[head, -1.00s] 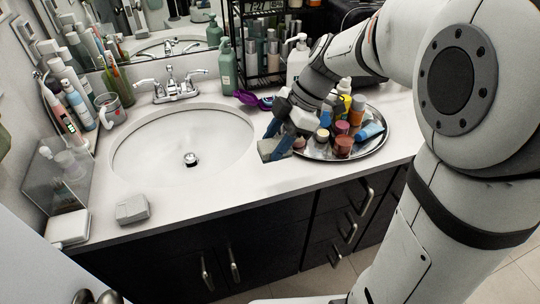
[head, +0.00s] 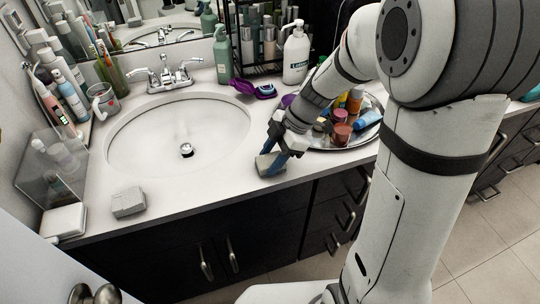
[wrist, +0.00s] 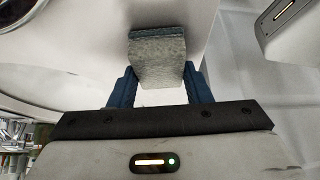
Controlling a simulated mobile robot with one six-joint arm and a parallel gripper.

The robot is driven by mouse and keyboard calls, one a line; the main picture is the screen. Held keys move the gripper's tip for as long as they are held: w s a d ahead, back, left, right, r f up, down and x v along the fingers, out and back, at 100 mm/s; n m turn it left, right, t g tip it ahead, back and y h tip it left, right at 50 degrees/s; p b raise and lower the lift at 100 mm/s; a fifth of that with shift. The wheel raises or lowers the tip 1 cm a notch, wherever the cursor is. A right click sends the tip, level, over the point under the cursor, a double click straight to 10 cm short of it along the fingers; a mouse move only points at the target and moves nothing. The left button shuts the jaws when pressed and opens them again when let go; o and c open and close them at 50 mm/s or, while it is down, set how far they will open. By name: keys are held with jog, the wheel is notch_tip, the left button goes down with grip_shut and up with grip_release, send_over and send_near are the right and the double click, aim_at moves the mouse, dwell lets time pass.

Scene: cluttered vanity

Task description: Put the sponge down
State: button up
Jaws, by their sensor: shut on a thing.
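The sponge (head: 268,166) is a small grey-beige block with a bluish layer. In the head view it is at the counter's front edge, between the sink and the tray. My gripper (head: 270,152) points down at it with blue fingers. In the wrist view the sponge (wrist: 157,58) sits between the two fingertips (wrist: 158,78), and the gripper is shut on it. The sponge appears at or just above the counter; I cannot tell whether it touches.
The sink (head: 180,140) lies left of my gripper. A round metal tray (head: 362,138) with several bottles and jars is close on the right. A grey block (head: 129,202) lies at the front left.

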jog(key=shift+f, duration=0.15)
jog(key=o, duration=1.2)
jog(key=shift+r, duration=0.25)
jog(key=v, duration=1.1)
jog(key=s+d+m+t+h, duration=0.1)
jog(key=s+d+m+h, duration=0.1)
jog(key=s+m, duration=0.2)
jog(key=s+d+f+m+t+h, duration=0.1)
jog(key=s+m, duration=0.4)
jog(key=m, duration=0.5)
jog(key=s+d+f+m+t+h, duration=0.1)
jog(key=s+d+m+t+h, duration=0.1)
jog(key=m, duration=0.5)
jog(key=shift+s+d+h, duration=0.25)
jog(key=shift+s+d, duration=0.05)
jog(key=shift+s, duration=0.35)
jog(key=shift+s+d+h, duration=0.25)
jog(key=shift+s+d, duration=0.05)
jog(key=shift+s, duration=0.35)
